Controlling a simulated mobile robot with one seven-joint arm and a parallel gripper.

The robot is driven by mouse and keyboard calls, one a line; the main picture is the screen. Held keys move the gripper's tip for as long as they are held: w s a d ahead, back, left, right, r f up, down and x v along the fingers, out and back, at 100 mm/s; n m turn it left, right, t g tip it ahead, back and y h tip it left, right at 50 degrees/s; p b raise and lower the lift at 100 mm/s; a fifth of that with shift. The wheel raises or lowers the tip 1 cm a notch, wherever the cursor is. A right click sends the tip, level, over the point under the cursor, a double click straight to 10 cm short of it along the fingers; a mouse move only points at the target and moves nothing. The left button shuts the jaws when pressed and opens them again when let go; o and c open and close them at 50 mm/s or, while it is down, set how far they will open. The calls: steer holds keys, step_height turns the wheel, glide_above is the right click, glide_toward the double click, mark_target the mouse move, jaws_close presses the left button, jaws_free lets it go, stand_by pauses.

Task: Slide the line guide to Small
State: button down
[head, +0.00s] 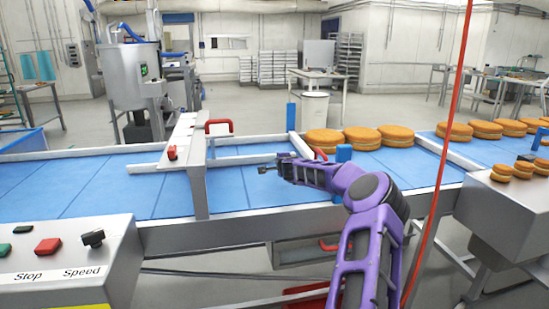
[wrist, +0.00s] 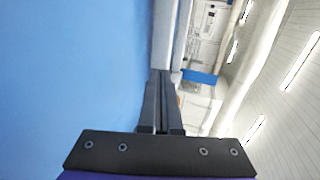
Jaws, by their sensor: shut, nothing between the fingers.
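A blue conveyor belt (head: 95,180) runs across the head view. Pale guide rails (head: 240,160) lie along and over it, beside a white-topped crosspiece (head: 183,135) with a red knob (head: 172,153). Two blue upright pieces (head: 291,116) (head: 343,153) stand near the rails; I cannot tell which part is the line guide, and no Small mark is readable. My gripper (head: 263,170) is over the belt just right of the crosspiece, shut and empty. In the wrist view its fingers (wrist: 161,92) are together, with belt (wrist: 70,80) at left and a pale rail (wrist: 166,35) ahead.
Large filled rounds (head: 362,138) sit on the belt at right. Small rounds (head: 522,168) stand on a metal unit at the right edge. A control box (head: 65,255) marked Stop and Speed is at lower left. A red cable (head: 450,120) hangs in front at right.

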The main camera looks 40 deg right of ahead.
mark_target(273, 155)
steer(key=x, duration=0.3)
steer(key=shift+w+d+r, duration=0.1)
steer(key=shift+w+d, duration=0.05)
steer(key=shift+w, duration=0.4)
steer(key=shift+w+d+p, duration=0.4)
steer(key=shift+w+d, duration=0.1)
steer(key=shift+w, duration=0.4)
steer(key=shift+d, duration=0.1)
